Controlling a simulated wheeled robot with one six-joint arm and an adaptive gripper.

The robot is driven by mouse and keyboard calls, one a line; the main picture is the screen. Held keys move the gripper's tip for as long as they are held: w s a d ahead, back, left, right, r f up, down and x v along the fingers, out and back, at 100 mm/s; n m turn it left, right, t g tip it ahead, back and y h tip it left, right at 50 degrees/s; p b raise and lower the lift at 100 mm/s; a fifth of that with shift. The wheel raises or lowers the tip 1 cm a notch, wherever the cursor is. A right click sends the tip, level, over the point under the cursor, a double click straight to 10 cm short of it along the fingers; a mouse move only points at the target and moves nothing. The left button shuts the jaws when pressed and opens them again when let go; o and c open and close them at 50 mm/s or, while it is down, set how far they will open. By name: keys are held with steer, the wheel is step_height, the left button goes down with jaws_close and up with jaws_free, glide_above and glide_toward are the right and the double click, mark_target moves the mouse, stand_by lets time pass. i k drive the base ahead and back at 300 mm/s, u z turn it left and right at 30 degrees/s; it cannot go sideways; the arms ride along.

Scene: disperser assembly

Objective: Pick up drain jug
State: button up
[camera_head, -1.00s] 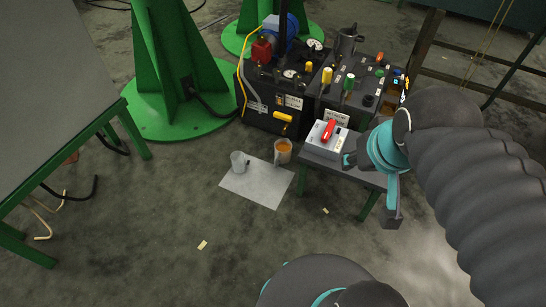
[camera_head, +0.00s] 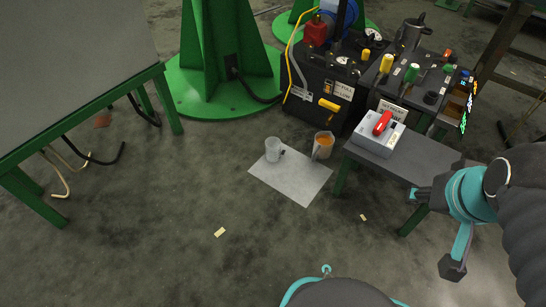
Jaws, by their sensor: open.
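Two jugs stand on a pale sheet (camera_head: 300,190) on the floor. One is a clear, empty-looking jug (camera_head: 272,150) with its handle to the right. The other is a jug with orange liquid (camera_head: 322,146), beside it to the right. A dark grey jug (camera_head: 411,36) stands on top of the machine. I cannot tell from the picture which one is the drain jug. My gripper (camera_head: 434,231) is open and empty at the right, in front of the small bench and apart from all the jugs.
A small bench (camera_head: 415,158) holds a grey box with a red switch (camera_head: 378,134). The black machine (camera_head: 325,98) stands behind the jugs. A green column base (camera_head: 222,88) and a green-legged table (camera_head: 75,75) are at the left.

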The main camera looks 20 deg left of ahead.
mark_target(323, 142)
steer(key=u, duration=0.1)
steer(key=i, duration=0.55)
steer(key=u, duration=1.55)
